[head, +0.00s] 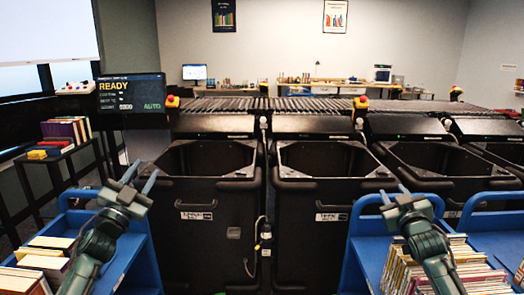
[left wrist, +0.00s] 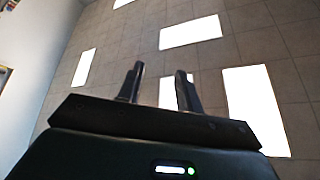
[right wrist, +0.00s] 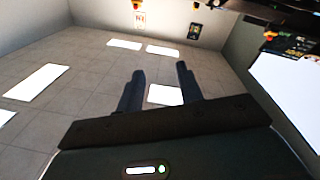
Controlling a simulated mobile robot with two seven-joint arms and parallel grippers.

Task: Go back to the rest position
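My left gripper (head: 141,177) is raised above the blue book cart at the left in the head view. In the left wrist view its two fingers (left wrist: 160,74) stand apart with nothing between them, with the ceiling and its light panels behind. My right gripper (head: 394,191) is raised over the blue cart at the right. In the right wrist view its fingers (right wrist: 160,70) are also apart and empty. Both grippers point upward, clear of the books and bins.
Black bins (head: 203,215) and (head: 326,228) stand in a row ahead, under the roller conveyor (head: 300,104). Blue carts (head: 143,262) and (head: 366,236) with books flank me. A screen (head: 130,93) reads READY. A book-laden side table (head: 66,150) stands at the left.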

